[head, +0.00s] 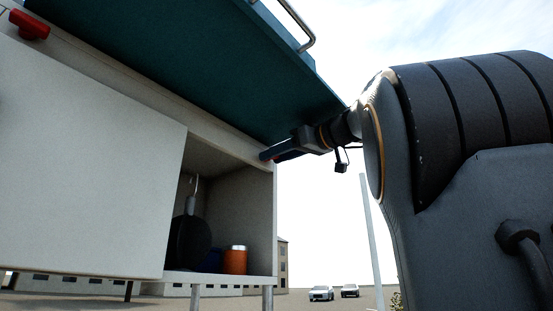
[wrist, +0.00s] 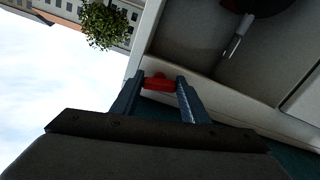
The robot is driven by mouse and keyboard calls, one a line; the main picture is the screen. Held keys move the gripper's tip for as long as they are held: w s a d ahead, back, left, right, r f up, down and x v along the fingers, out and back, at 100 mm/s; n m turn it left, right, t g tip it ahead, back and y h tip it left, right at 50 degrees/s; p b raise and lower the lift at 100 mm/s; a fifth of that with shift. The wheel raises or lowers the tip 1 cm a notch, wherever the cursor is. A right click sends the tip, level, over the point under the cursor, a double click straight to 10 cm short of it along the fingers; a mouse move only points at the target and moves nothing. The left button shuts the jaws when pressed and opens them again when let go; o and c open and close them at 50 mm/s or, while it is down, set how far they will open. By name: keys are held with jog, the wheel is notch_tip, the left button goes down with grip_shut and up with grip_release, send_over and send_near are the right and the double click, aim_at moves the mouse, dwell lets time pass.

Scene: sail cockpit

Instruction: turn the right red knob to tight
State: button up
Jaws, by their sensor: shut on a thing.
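The right red knob (wrist: 159,84) shows in the wrist view, on the edge of the pale panel. My gripper (wrist: 160,80) has one finger on each side of it and is shut on it. In the head view my gripper (head: 268,154) reaches in from the right to the right end of the pale rail under the teal top. Most of the knob is hidden there behind the fingers. The left red knob (head: 30,25) sits on the same rail at the upper left, away from my gripper. The knob's turn angle cannot be told.
Below the rail is an open compartment with a dark round pan (head: 188,242) and an orange canister (head: 235,260). A white sliding panel (head: 90,160) covers its left part. A metal handrail (head: 300,25) rises above the teal top (head: 215,75).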

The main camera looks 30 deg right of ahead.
jog(key=shift+m, duration=1.2)
jog(key=shift+r, duration=0.1)
jog(key=o, duration=1.1)
jog(key=shift+c, duration=0.2)
jog(key=b+v, duration=0.2)
jog(key=v, duration=0.6)
jog(key=shift+b, duration=0.4)
